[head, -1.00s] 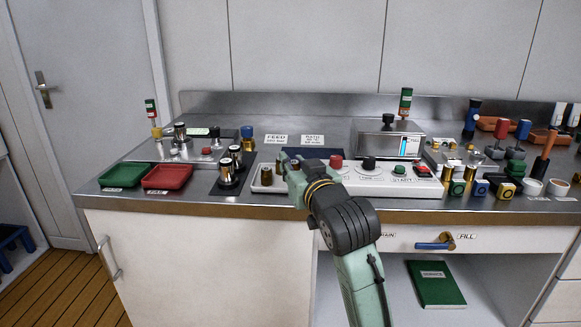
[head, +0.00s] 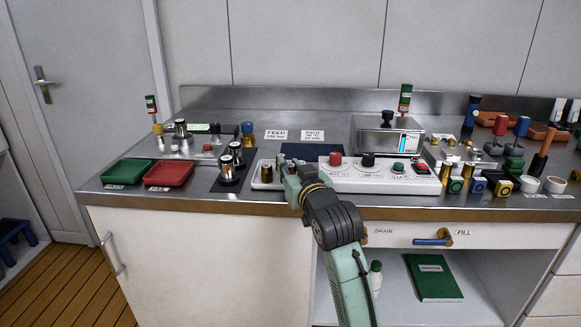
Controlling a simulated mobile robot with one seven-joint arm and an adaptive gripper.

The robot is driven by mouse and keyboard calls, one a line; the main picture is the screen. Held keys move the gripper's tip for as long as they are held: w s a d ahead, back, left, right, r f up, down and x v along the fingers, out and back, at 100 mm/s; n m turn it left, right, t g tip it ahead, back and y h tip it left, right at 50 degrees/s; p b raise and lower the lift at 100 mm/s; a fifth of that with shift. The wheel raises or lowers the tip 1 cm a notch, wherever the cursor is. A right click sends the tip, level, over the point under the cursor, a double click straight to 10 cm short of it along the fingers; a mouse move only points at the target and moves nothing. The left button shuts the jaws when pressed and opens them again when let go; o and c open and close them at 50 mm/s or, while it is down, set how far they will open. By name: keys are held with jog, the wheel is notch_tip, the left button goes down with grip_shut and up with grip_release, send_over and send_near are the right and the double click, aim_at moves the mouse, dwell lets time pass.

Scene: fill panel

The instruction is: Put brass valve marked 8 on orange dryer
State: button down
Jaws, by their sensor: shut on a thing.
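My gripper (head: 291,171) is low over the front of the bench, at the right end of a small white tray (head: 258,184). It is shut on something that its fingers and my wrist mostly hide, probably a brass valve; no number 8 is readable. A brass piece (head: 267,173) stands in the tray just left of my gripper. Several orange items lie at the far right, among them an orange tray (head: 495,119) and an orange-topped upright piece (head: 541,150). I cannot tell which is the orange dryer.
A white control box (head: 380,180) with knobs stands right of my gripper. Two dark metal-capped cylinders (head: 231,160) stand to its left, beyond them a red tray (head: 167,174) and a green tray (head: 128,172). Coloured blocks (head: 478,186) line the right front edge.

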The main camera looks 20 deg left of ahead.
jog(key=c, duration=1.5)
grip_release()
jog(key=shift+f, duration=0.1)
jog(key=shift+o, duration=0.2)
jog(key=b+v, duration=0.2)
jog(key=v, duration=0.8)
jog(key=shift+s+d+r+b, duration=0.15)
jog(key=shift+s+r+b, duration=0.15)
jog(key=shift+s, duration=0.1)
